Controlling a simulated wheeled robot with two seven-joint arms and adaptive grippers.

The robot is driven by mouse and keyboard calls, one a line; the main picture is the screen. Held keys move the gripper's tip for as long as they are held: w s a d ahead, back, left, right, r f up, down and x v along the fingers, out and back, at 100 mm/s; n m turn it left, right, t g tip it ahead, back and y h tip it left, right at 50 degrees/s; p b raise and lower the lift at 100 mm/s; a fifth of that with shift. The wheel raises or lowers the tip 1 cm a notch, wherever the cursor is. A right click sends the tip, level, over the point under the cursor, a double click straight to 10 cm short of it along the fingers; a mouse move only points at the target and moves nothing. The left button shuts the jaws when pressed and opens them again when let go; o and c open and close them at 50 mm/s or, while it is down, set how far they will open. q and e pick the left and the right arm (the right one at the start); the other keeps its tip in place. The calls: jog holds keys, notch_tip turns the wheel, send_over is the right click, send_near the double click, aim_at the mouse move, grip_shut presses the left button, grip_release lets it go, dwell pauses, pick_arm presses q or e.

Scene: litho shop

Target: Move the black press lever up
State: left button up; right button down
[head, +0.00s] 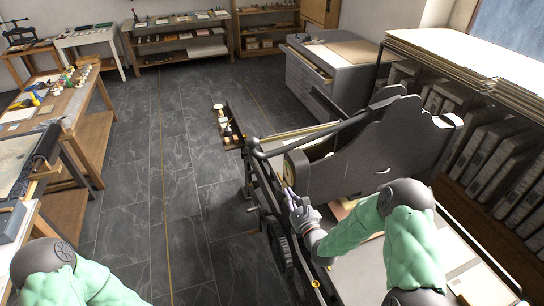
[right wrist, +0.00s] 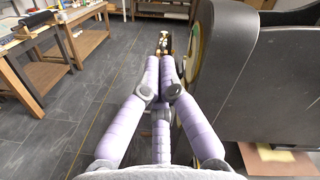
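The large grey press (head: 375,160) stands right of centre in the head view. A long dark bar (head: 318,134) slants along its near-left side, with a rounded end at the left; it looks like the press lever, though I cannot be sure. My right gripper (head: 288,192) is low beside the press's left side, below the bar and apart from it. In the right wrist view its lilac fingers (right wrist: 160,72) point forward with the tips close together, and no object shows between them. Whether they are shut is unclear. My left gripper is out of view.
The press body (right wrist: 270,80) stands close on the right of my right fingers. A small shelf with bottles (head: 229,128) sticks out at the press's far-left end. Wooden tables (head: 62,105) line the left side. The dark tiled floor (head: 180,150) between is clear.

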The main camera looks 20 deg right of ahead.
jog(key=w+a+r+p, duration=0.3)
jog(key=w+r, duration=0.2)
jog(key=w, duration=0.5)
jog(key=shift+r, duration=0.3)
jog(key=shift+w, duration=0.1)
